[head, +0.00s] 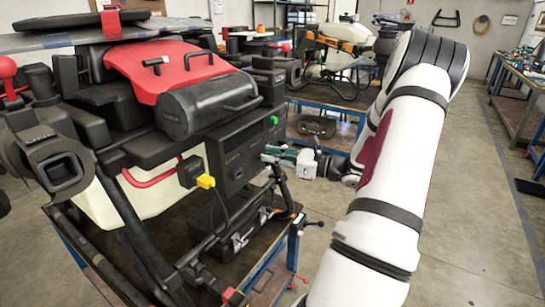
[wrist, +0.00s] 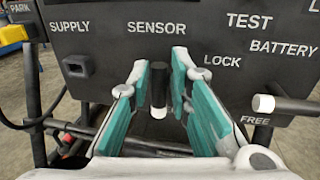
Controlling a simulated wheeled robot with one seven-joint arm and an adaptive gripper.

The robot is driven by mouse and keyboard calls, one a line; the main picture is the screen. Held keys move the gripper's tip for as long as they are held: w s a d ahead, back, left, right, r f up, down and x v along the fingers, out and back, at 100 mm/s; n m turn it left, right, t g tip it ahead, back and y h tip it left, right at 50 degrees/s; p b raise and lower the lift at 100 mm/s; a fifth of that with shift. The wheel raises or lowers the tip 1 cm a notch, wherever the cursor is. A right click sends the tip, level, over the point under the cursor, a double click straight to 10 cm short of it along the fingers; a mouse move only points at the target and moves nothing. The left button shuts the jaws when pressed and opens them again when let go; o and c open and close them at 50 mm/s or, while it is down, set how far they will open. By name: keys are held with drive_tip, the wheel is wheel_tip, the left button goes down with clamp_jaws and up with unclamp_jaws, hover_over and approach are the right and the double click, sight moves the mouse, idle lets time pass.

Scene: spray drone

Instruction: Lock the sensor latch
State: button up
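The drone's dark panel (wrist: 110,45) fills the upper wrist view and carries the words SUPPLY, SENSOR, LOCK, TEST, BATTERY and FREE. Under SENSOR, a short black lever with a white tip (wrist: 158,88) points down; it looks like the sensor latch. My gripper (wrist: 160,82) is open, with one teal-padded finger on each side of this lever. I cannot tell whether either finger touches it. LOCK is printed to the right of the lever. In the head view my gripper (head: 272,153) is at the panel's right side, and the lever is too small to make out.
A second black lever with a white end (wrist: 264,103) points left beside FREE, close right of my gripper. A socket (wrist: 76,66) sits under SUPPLY. Open floor (head: 465,220) lies right.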

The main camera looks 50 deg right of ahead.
clamp_jaws()
drive_tip(key=shift+a+n+b, duration=0.15)
drive_tip(key=shift+n+b, duration=0.15)
drive_tip(key=shift+n, duration=0.5)
drive_tip(key=n+b, duration=0.1)
drive_tip(key=n, duration=0.1)
drive_tip(key=n+g+h+b, duration=0.1)
drive_tip(key=n+b, duration=0.1)
drive_tip(key=a+n+b, duration=0.1)
drive_tip(key=n+b, duration=0.1)
drive_tip(key=shift+a+f+n+h, duration=0.1)
drive_tip(key=shift+f+n+h, duration=0.2)
drive_tip(key=shift+f+n, duration=0.1)
drive_tip(key=n+b, duration=0.1)
drive_tip(key=b, duration=0.1)
drive_tip(key=n+b, duration=0.1)
drive_tip(key=b, duration=0.2)
drive_tip(key=n+h+b, duration=0.1)
drive_tip(key=n+b, duration=0.1)
drive_tip(key=shift+a+f+g+b, duration=0.25)
drive_tip(key=shift+f+g+b, duration=0.05)
drive_tip(key=shift+g, duration=0.1)
drive_tip(key=n+b, duration=0.2)
drive_tip(key=b, duration=0.1)
drive_tip(key=shift+s+a+f+h+b, duration=0.1)
drive_tip(key=shift+f+h+b, duration=0.05)
drive_tip(key=shift+h+b, duration=0.25)
drive_tip(key=shift+n+h+b, duration=0.3)
drive_tip(key=shift+n+b, duration=0.4)
drive_tip(key=shift+b, duration=0.9)
